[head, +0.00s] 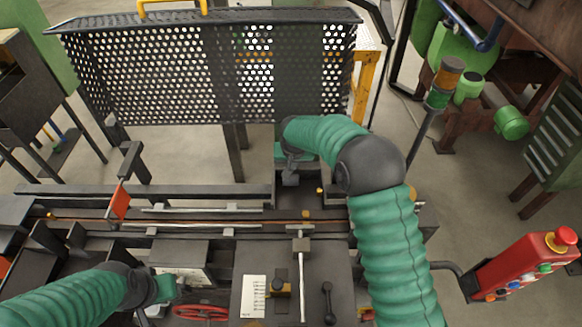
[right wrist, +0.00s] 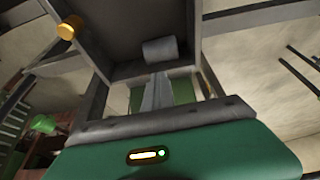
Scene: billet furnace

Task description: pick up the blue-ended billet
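My right gripper (head: 290,178) hangs at the back edge of the dark machine bench, just in front of the perforated guard; its fingers are small and partly hidden by its own wrist. In the right wrist view, a short grey cylinder (right wrist: 160,50) lies inside a dark open frame (right wrist: 105,62), beyond a narrow grey part at the gripper's middle. I cannot tell whether the gripper touches the cylinder. No blue end shows on it, and I make out no blue-ended billet in either view. My left gripper (head: 150,312) is low at the left, over the front of the bench, its fingers unclear.
The perforated guard (head: 180,75) stands behind the bench. A red control box (head: 525,262) is at the right, and a signal lamp post (head: 440,90) stands behind it.

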